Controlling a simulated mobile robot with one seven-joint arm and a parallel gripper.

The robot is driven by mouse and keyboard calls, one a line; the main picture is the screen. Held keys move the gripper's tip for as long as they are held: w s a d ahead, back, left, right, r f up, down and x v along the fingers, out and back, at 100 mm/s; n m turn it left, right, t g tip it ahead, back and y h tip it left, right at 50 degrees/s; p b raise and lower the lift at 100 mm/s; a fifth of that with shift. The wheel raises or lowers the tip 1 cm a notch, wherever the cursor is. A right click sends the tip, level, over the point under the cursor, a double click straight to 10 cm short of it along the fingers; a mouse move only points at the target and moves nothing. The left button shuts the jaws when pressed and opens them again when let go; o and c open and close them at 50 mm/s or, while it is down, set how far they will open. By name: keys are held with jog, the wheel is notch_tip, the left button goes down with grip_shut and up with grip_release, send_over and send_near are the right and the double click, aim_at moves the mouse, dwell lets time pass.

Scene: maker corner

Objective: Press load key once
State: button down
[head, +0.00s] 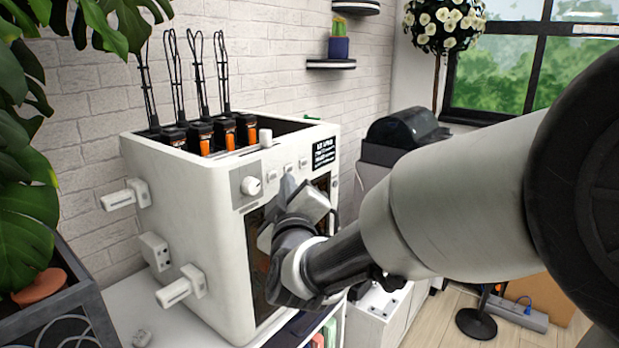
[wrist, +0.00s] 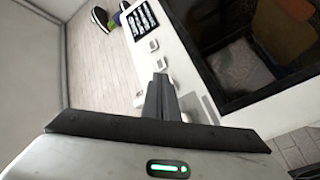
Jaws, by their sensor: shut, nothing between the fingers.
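A white machine (head: 190,230) stands on a white surface. Its front panel has a round knob (head: 251,186), a row of small pale keys (head: 271,176), and a black label (head: 323,154) to their right. The markings are too small to tell which key is the load key. My gripper (head: 289,185) is shut and empty, its tip just in front of the key row. In the wrist view the shut fingers (wrist: 158,90) point toward the panel, close to a key (wrist: 160,63). Another key (wrist: 154,45) lies nearer the label (wrist: 138,20). Contact cannot be told.
Several black-and-orange units with wire loops (head: 228,134) sit in the machine's open top, beside a white slider block (head: 265,138). White spool holders (head: 124,197) stick out on the left. A leafy plant (head: 25,190) crowds the left edge.

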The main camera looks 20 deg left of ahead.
jog(key=d, duration=0.1)
jog(key=s+d, duration=0.1)
jog(key=d+b, duration=0.1)
jog(key=d, duration=0.1)
jog(key=shift+s, duration=0.35)
dwell(0.3)
jog(key=s+d+f+m+g+h, duration=0.2)
jog(key=s+d+m+g, duration=0.1)
jog(key=d, duration=0.5)
jog(key=s+d+f+m+g+h, duration=0.2)
jog(key=s+d+f+m+g, duration=0.1)
jog(key=d, duration=0.6)
jog(key=s+d+f+m+g+h, duration=0.2)
jog(key=s+d+f+m+g, duration=0.15)
jog(key=s+d, duration=0.4)
jog(key=s+d+f+m+g+h, duration=0.1)
jog(key=s+d+f+m+g, duration=0.1)
jog(key=s+d+m, duration=0.55)
notch_tip(320, 180, up, 16)
jog(key=s+a+n+p, duration=0.1)
jog(key=s+n+p, duration=0.1)
jog(key=p, duration=1.4)
jog(key=shift+a+n, duration=0.25)
jog(key=shift+n, duration=0.15)
